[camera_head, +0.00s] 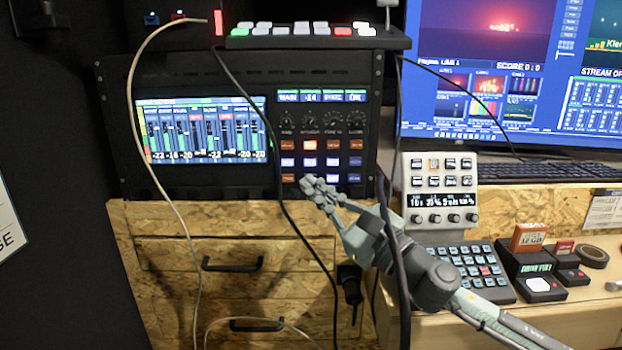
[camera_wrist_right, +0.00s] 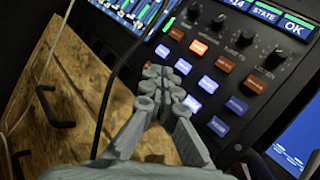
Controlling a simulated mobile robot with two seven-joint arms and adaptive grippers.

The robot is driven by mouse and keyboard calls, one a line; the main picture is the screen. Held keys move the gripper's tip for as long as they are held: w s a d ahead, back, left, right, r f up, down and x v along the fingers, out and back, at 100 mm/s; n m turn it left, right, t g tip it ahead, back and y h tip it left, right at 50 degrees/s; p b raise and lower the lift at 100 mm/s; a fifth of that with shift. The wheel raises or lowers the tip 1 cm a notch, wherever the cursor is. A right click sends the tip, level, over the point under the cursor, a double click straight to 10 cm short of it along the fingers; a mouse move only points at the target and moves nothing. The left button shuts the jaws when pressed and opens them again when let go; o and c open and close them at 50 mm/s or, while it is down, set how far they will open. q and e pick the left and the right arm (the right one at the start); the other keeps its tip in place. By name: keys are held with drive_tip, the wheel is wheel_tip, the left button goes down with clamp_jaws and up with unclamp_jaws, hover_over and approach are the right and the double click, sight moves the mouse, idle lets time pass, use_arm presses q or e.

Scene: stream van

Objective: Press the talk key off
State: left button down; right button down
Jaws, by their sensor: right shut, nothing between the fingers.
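A block of coloured keys (camera_head: 333,162) sits on the front of the black rack unit, under a row of knobs. It has orange, whitish-blue lit and dark blue keys; their labels are too small to read, so I cannot tell which is the talk key. My right gripper (camera_head: 312,186) is shut and empty at the lower edge of this block, its tips covering part of the bottom row. In the right wrist view the shut fingertips (camera_wrist_right: 160,85) overlap the lower left keys, near a lit whitish key (camera_wrist_right: 183,66). Contact cannot be told. My left gripper is not in view.
A meter screen (camera_head: 203,130) is left of the keys. Black and pale cables hang before the rack; one black cable (camera_head: 270,150) passes close to the gripper. Wooden drawers (camera_head: 235,225) are below. A white control panel (camera_head: 440,190) and a keypad (camera_head: 466,268) stand to the right.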

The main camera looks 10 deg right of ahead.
drive_tip(key=s+a, duration=0.1)
drive_tip(key=s, duration=0.5)
idle(0.4)
